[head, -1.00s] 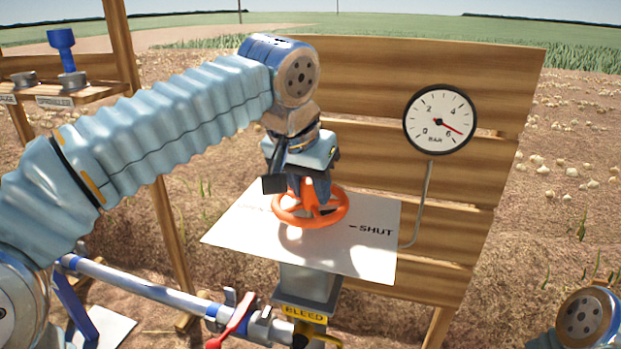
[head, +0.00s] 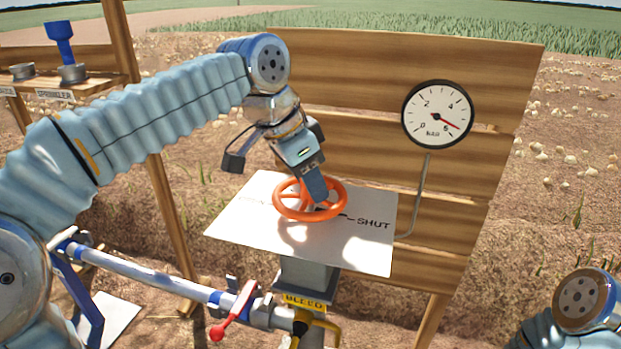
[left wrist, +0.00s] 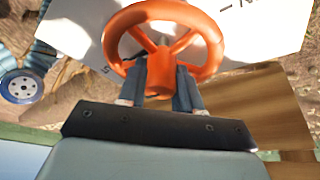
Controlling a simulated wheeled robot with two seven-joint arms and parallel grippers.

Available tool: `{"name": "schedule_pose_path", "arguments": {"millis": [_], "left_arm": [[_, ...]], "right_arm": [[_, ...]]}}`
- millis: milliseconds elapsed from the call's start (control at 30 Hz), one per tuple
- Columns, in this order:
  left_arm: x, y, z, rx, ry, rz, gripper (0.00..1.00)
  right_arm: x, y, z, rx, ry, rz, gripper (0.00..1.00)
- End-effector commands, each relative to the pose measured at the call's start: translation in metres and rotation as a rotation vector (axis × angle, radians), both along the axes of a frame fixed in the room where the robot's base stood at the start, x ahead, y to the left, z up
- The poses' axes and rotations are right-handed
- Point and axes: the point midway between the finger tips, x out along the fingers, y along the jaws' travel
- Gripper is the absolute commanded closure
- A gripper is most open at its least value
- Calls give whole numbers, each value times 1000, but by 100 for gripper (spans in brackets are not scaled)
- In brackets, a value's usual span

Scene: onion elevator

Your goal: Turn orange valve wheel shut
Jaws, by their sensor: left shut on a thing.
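The orange valve wheel (head: 283,207) lies flat above a white plate (head: 240,232) marked "SHUT" at its right. My left gripper (head: 318,196) reaches down onto the wheel from behind, tilted, and is shut on it. The left wrist view also shows the orange wheel (left wrist: 125,20) with the two dark fingers of the left gripper (left wrist: 160,85) at its rim near a spoke. The pressure gauge (head: 437,114) on the boards has its red needle near 6. Of my right arm only a link shows at the lower right; its gripper is out of view.
A board wall (head: 400,60) stands close behind the valve. Below the plate are a "BLEED" label (head: 304,300), a red-handled lever (head: 236,309) and a pipe (head: 150,280).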

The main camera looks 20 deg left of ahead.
Motion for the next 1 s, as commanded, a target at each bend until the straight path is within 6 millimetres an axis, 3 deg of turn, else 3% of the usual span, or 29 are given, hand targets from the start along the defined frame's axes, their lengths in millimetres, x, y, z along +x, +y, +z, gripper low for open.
{"name": "schedule_pose_path", "arguments": {"millis": [433,467,600,1000], "left_arm": [[-2,1,-4,6,13,-11,97],[-2,1,-4,6,13,-11,63],[-1,1,-3,5,9,-10,42],[-2,3,7,2,1,-9,42]], "right_arm": [[0,0,0,0,0,0,42],[0,0,0,0,0,0,42],[0,0,0,0,0,0,42],[0,0,0,0,0,0,42]]}}
